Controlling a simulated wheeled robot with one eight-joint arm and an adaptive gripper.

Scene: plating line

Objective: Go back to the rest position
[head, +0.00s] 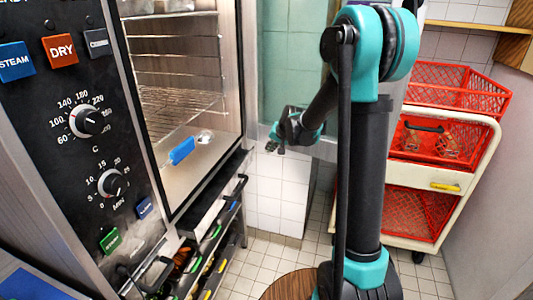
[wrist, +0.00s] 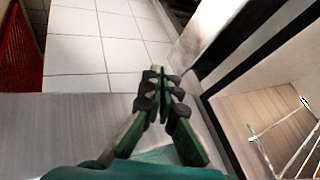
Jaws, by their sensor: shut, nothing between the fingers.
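My gripper (head: 276,145) is at the end of my raised arm in the head view, to the right of the oven (head: 228,65) and in front of the tiled wall. In the wrist view my gripper (wrist: 162,78) shows with its dark fingertips together and nothing between them. The fingers look apart from everything around them. The oven's front frame and part of its lit inside show at the right of the wrist view.
A stand with several trays (head: 215,240) is below. A white cart (head: 470,180) with red crates (head: 455,88) stands at the right. Tiled floor (head: 262,262) between is clear.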

